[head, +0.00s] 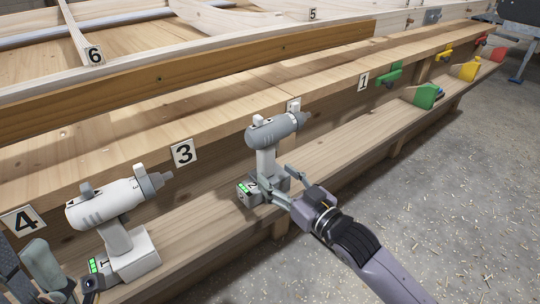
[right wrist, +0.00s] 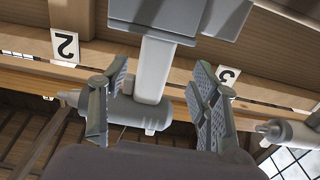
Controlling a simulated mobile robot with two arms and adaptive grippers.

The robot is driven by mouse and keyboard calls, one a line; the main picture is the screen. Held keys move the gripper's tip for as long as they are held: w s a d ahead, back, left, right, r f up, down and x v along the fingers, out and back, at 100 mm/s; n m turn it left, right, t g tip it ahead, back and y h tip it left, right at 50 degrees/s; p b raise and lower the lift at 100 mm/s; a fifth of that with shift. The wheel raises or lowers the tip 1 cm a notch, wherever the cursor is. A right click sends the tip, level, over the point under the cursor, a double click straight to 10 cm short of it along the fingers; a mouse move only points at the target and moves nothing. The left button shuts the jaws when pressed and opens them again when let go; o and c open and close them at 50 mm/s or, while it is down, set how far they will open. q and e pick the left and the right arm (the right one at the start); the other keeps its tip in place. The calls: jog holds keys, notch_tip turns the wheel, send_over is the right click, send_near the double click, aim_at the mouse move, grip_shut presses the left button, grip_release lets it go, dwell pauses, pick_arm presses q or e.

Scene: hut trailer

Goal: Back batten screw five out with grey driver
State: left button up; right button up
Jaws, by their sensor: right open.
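The grey driver (head: 270,132) stands upright on the lower ledge below the plank, by a pale plate. My right gripper (head: 268,184) is at its lower handle, with its arm coming in from the lower right. In the right wrist view, the open fingers (right wrist: 158,100) stand on either side of the pale handle (right wrist: 153,70), with gaps showing. Grey parts that look like my left gripper (head: 28,258) are cut off at the lower left; their opening is unclear. Plate 5 (head: 312,14) is on the far frame beam. The screw there is too small to make out.
A white driver (head: 110,205) stands on the ledge at left, near plates 3 (head: 184,153) and 4 (head: 22,221). Green (head: 426,96), yellow (head: 469,69) and red (head: 492,60) items lie farther along the ledge. The concrete floor (head: 455,200) at right is open, with scattered chips.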

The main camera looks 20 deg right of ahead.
aim_at(270, 169)
jog(key=x, duration=0.1)
jog(key=b+x, duration=0.1)
jog(key=x, duration=0.1)
jog(key=b+x, duration=0.1)
jog(key=shift+w+d+f, duration=0.15)
jog(key=shift+w, duration=0.3)
jog(key=shift+w+a+b, duration=0.2)
jog(key=shift+w+b, duration=0.2)
jog(key=shift+w, duration=0.15)
grip_shut()
dwell(0.4)
jog(key=shift+r, duration=0.3)
